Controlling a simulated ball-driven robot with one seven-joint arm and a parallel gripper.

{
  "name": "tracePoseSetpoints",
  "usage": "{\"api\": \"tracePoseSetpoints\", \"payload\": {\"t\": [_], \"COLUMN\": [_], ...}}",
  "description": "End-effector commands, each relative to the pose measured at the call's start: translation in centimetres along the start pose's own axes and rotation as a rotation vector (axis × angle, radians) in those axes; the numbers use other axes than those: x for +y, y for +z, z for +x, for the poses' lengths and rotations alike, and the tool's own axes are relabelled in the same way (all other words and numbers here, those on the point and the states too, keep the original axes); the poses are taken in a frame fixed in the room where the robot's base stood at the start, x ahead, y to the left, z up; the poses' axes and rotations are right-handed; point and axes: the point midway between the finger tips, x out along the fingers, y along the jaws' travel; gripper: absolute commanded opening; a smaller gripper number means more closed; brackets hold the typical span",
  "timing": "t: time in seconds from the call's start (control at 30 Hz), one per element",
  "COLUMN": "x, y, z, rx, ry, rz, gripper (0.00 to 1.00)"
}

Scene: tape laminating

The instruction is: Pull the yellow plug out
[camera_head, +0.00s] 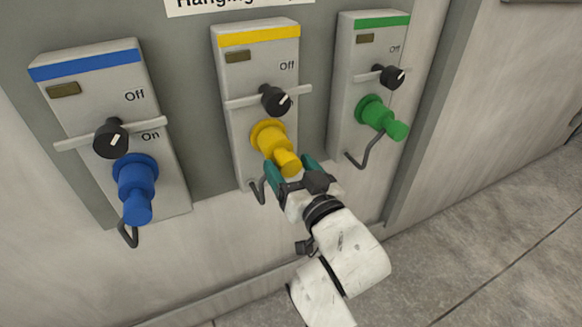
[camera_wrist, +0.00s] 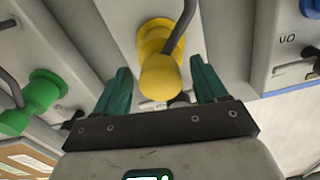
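The yellow plug (camera_head: 270,137) sits in its socket on the middle panel box (camera_head: 232,80), its end pointing outward and down. In the wrist view the yellow plug (camera_wrist: 160,78) shows end-on, with a grey cable beside it. My gripper (camera_head: 291,167) is at the plug's outer end. Its two teal fingers are open, one on each side of the plug. In the wrist view gaps show between the gripper's fingers (camera_wrist: 159,66) and the plug, and nothing is gripped.
A blue plug (camera_head: 135,185) sits in the left box and a green plug (camera_head: 380,115) in the right box. Black knobs, including the middle knob (camera_head: 275,100), sit above the plugs on grey bars. The grey floor (camera_head: 480,250) is clear at right.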

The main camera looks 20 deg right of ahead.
Motion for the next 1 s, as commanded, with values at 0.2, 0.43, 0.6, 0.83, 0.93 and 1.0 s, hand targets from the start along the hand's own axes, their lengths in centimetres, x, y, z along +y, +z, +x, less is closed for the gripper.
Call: {"api": "tracePoseSetpoints", "payload": {"t": [0.2,0.43,0.6,0.83,0.93,1.0], "x": [0.0,0.0,0.0,0.0,0.0,0.0], "y": [0.0,0.2,0.2,0.2,0.1,0.1], "z": [0.0,-2.4,-5.8,-9.4,-10.3,-10.6], "rx": [0.001,-0.002,-0.002,-0.002,-0.001,0.000], "ry": [0.000,-0.001,-0.001,-0.001,0.000,0.000], "rz": [0.000,0.001,0.000,0.000,0.001,0.001], "gripper": [0.72,0.72,0.72,0.72,0.72,0.72]}}
